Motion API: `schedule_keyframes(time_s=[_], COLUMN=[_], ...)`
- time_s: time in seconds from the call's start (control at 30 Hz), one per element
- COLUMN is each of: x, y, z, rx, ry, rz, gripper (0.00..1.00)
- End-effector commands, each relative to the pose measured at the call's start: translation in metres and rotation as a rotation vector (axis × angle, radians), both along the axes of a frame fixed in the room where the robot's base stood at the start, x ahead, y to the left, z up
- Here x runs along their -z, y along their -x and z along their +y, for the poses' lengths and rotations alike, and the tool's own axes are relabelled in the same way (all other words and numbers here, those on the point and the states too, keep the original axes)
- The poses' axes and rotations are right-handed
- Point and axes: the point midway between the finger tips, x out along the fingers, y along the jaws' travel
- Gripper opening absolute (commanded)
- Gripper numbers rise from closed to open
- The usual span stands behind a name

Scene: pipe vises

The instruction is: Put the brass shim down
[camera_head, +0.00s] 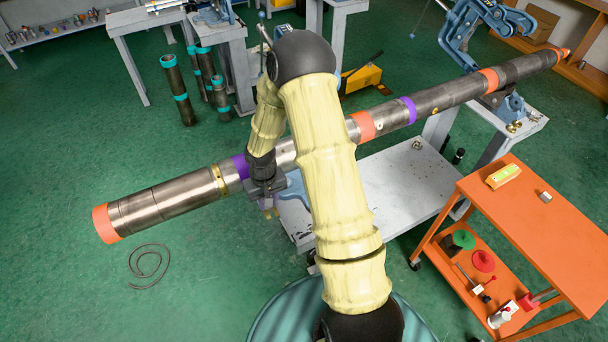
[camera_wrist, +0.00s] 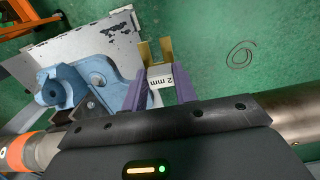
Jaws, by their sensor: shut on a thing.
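The brass shim (camera_wrist: 146,52) is a small two-pronged piece with a white "2 mm" label (camera_wrist: 160,77), seen in the wrist view. My gripper (camera_wrist: 161,84) has purple fingers, shut on the shim at its label end, with the brass prongs sticking out beyond the fingertips. The blue vise (camera_head: 293,188) is right beside my gripper, and shows in the wrist view (camera_wrist: 118,82).
The grey bench (camera_head: 400,190) has clear top space. An orange cart (camera_head: 520,225) at right bears a yellow-green level (camera_head: 503,177) and a small metal cylinder (camera_head: 545,197). Another blue vise (camera_head: 462,35) stands at the pipe's far end. A coil (camera_head: 148,263) lies on the floor.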

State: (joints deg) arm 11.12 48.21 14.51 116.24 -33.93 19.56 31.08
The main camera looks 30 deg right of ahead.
Motion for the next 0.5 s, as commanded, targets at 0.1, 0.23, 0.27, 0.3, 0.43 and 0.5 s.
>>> schedule_keyframes(time_s=[0.1,0.23,0.27,0.3,0.43,0.5], x=[0.000,0.000,0.000,0.001,0.009,0.017], y=[0.000,0.000,0.000,0.000,-0.001,-0.002], z=[-0.001,-0.001,-0.001,-0.002,-0.011,-0.022], rx=[0.002,0.002,0.002,0.003,0.004,0.003], ry=[0.000,0.000,0.000,0.000,0.002,0.004], rz=[0.000,0.000,0.000,0.000,-0.001,-0.001], gripper=[0.06,0.06,0.06,0.06,0.06,0.06])
